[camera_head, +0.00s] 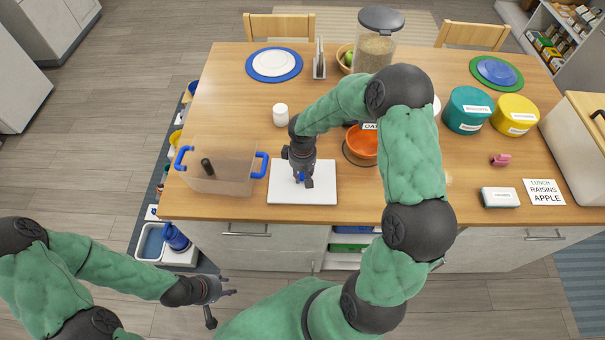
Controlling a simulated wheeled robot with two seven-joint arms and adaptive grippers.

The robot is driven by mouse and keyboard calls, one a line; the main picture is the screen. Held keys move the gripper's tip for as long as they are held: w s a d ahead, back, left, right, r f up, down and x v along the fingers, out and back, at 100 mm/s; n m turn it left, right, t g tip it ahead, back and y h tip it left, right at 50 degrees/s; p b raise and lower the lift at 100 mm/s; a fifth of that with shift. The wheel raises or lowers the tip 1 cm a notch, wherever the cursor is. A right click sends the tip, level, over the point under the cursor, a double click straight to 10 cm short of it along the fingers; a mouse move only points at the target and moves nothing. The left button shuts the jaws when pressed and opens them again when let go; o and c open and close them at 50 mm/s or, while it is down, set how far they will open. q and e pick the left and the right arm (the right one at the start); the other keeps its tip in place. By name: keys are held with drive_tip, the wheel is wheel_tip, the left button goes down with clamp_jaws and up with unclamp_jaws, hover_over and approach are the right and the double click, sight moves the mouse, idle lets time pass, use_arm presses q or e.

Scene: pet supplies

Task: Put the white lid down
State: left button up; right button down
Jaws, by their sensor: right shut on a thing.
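The white lid (320,192) is a flat, square white slab, level, at the table's front edge, just right of a clear box with blue handles (215,180). A small blue knob (299,178) shows on top of it. My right gripper (302,180) points down over the middle of the lid and is shut on the knob. The lid lies flat at about table height; I cannot tell whether its underside touches the wood. My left gripper (221,304) is open and empty, low in front of the table and off the floor.
An orange bowl (361,144) is right of the lid, partly behind my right arm. A teal canister (468,110), a yellow canister (515,116) and a note card (544,192) are further right. Wood between jar and plate is clear.

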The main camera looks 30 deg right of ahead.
sight(303, 176)
drive_tip(key=shift+f, duration=0.15)
drive_tip(key=c, duration=1)
unclamp_jaws()
drive_tip(key=shift+o, duration=0.2)
drive_tip(key=shift+r, duration=0.55)
wheel_tip(303, 176, up, 11)
drive_tip(key=p, duration=0.1)
drive_tip(key=shift+r, duration=0.2)
drive_tip(key=shift+s+f, duration=0.1)
